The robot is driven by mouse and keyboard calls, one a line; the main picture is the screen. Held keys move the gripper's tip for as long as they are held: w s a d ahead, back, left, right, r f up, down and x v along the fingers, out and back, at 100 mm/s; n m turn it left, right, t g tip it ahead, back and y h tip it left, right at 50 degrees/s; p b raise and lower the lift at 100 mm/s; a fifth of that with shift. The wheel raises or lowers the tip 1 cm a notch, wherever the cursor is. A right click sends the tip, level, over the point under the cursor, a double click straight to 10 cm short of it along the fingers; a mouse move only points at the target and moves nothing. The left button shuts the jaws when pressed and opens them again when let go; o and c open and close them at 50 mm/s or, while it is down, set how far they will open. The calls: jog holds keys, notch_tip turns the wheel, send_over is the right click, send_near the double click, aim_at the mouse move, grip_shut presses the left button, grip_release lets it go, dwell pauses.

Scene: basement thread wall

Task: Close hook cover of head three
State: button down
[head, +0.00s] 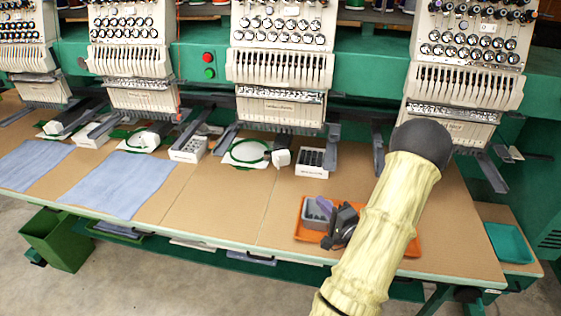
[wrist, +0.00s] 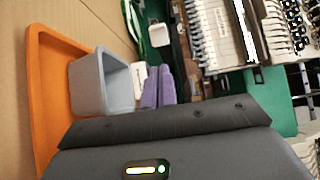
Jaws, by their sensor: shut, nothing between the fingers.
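The embroidery head third from the left in the head view (head: 283,45) hangs over the table. Below it a small white block (head: 281,158), apparently its arm end with the hook cover, stands beside a green hoop (head: 249,153). Whether that cover is open or shut is too small to tell. A similar white block (wrist: 158,34) shows in the wrist view. My gripper (head: 324,205) is over the orange tray, by the grey bin, well in front of the head and apart from it. In the wrist view its two purple fingers (wrist: 159,86) are together and empty.
The orange tray (head: 407,245) holds a grey bin (wrist: 86,82). A white box with dark compartments (head: 316,162) stands right of the hoop. Blue cloths (head: 125,183) lie at the left. The tabletop (head: 225,205) left of the tray is clear. A teal tray (head: 508,243) is at the right.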

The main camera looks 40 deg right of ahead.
aim_at(282, 159)
jog(key=shift+s, duration=0.2)
jog(key=w+d+p, duration=0.1)
jog(key=w, duration=0.5)
jog(key=w+p, duration=0.1)
jog(key=w, duration=0.6)
jog(key=w+d, duration=0.1)
jog(key=w, duration=0.6)
jog(key=shift+d+p, duration=0.35)
jog(key=shift+p, duration=0.05)
